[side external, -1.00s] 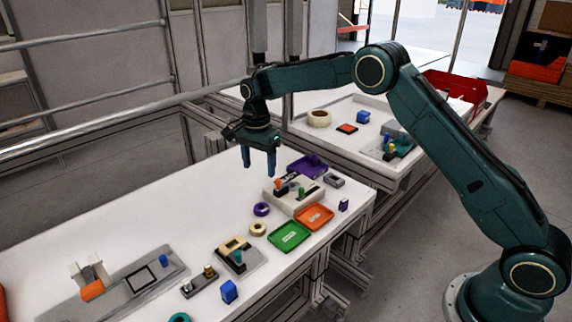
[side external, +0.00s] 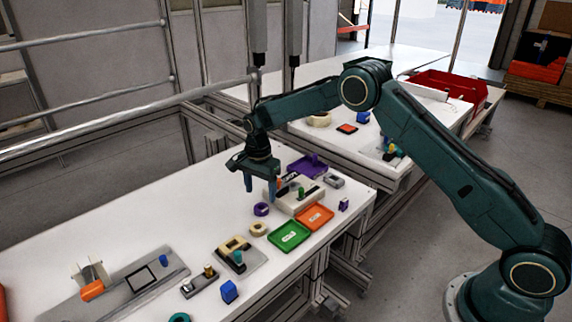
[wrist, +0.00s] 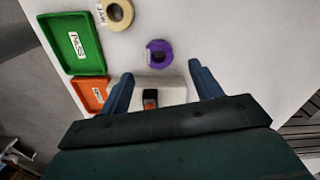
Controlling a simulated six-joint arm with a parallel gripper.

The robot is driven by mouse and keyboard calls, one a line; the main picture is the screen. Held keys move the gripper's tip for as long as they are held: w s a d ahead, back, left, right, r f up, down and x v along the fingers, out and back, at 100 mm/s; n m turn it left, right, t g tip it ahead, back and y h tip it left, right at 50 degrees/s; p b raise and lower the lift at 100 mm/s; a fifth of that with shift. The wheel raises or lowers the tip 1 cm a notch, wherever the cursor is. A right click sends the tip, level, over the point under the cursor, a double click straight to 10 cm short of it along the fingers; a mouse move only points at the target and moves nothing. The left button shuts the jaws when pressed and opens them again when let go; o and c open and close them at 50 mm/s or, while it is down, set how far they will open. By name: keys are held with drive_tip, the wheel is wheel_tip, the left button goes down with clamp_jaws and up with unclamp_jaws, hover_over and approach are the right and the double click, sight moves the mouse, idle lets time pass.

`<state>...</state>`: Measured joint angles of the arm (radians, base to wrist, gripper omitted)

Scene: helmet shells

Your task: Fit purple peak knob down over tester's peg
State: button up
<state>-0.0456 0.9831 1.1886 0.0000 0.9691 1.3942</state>
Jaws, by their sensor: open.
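A purple ring-shaped knob (side external: 261,209) lies on the white bench, left of the pale tester block (side external: 284,204). In the wrist view the purple ring (wrist: 158,52) shows its central hole and a small label I cannot read. The tester block carries a green upright piece (side external: 301,193) and an orange piece; in the wrist view its top (wrist: 172,90) is partly hidden by my gripper. I cannot tell which piece is the peg. My gripper (side external: 260,190) is open and empty, fingers pointing down, above the bench near the ring and tester.
Green (side external: 289,236), orange (side external: 315,217) and purple (side external: 307,167) trays lie around the tester. A cream ring (side external: 258,229) lies close to the purple one. A fixture with a teal peg (side external: 238,257) stands nearer the front. The bench left of the ring is clear.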

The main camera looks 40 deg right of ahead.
sight(261, 203)
drive_tip(key=shift+s+f, duration=0.1)
drive_tip(key=shift+f, duration=2.55)
drive_tip(key=c, duration=1)
